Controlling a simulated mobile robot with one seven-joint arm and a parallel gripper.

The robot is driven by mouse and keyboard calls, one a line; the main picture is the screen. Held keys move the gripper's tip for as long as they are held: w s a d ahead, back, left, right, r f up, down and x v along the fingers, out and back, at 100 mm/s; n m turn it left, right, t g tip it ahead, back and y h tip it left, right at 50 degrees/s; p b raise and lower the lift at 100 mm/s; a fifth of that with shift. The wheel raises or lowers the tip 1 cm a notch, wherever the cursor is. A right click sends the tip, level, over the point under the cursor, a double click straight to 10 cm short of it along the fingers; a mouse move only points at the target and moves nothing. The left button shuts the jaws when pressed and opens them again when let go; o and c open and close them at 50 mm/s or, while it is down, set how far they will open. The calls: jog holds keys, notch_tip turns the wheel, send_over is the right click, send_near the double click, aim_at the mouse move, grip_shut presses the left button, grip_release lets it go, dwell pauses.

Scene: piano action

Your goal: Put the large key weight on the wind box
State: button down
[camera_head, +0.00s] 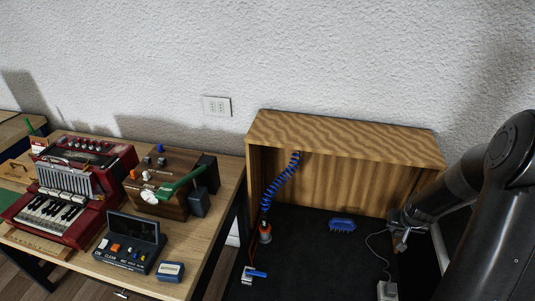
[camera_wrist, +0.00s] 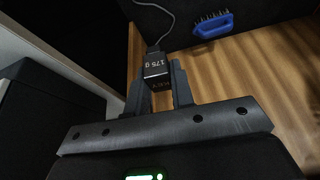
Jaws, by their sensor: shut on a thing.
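My gripper (camera_wrist: 158,85) is shut on a small dark weight (camera_wrist: 156,71) marked "175 g", seen between the two fingers in the wrist view. In the head view my gripper (camera_head: 399,238) is at the right end of the open-fronted wooden box (camera_head: 345,135), low near the dark bench top; the weight cannot be made out there. No label shows which thing is the wind box. The open-fronted wooden box stands at the back of the bench, and a smaller brown wooden box (camera_head: 165,207) with knobs and a green-handled tool stands on the left table.
A blue brush (camera_head: 342,225) lies on the dark bench top (camera_head: 310,265). A coiled blue hose (camera_head: 280,182) hangs at the box's left. A thin cable (camera_head: 384,258) runs near my gripper to a pale block (camera_head: 387,290). A red accordion (camera_head: 70,195) stands on the left table.

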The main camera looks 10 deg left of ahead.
notch_tip(320, 180, up, 29)
jog(key=w+a+r+n+y, duration=0.1)
jog(key=w+a+n, duration=0.35)
jog(key=a, duration=0.95)
jog(key=w+a+n+y, duration=0.25)
jog(key=w+a, duration=0.35)
jog(key=a, duration=0.8)
jog(key=n+g+y, duration=0.1)
jog(key=n+g, duration=0.2)
jog(key=n, duration=0.4)
send_over(172, 172)
jog(key=d, duration=0.2)
notch_tip(172, 172, down, 12)
jog(key=shift+s+f, duration=0.15)
jog(key=shift+f, duration=0.1)
jog(key=shift+s+a+f, duration=0.1)
jog(key=shift+a+f, duration=0.2)
jog(key=shift+a, duration=0.05)
jog(key=shift+f, duration=1.95)
